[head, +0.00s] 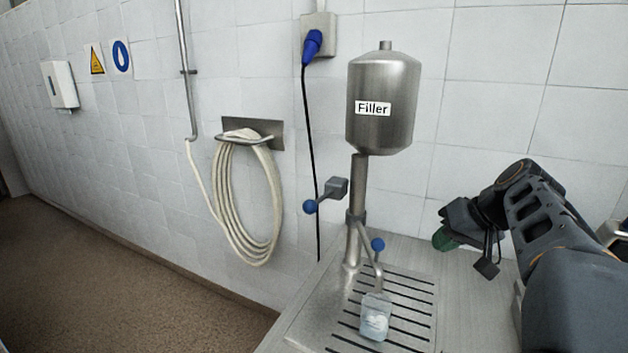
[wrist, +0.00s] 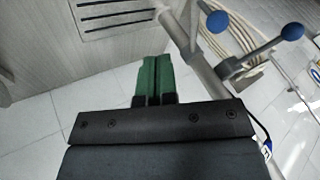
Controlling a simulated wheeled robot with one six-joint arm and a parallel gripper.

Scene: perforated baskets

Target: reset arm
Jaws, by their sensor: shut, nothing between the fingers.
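My gripper (head: 441,241) has green fingers and is raised above the right part of the metal counter in the head view. In the wrist view my gripper (wrist: 152,58) shows its two green fingers pressed together, with nothing between them. It is apart from the filler and the cup.
A steel filler (head: 383,115) with blue-knobbed levers stands on the metal counter (head: 478,280). A clear cup (head: 376,318) with whitish contents stands on the slotted drain grate under the spout. A coiled hose (head: 232,205) hangs on the tiled wall. Floor at left is clear.

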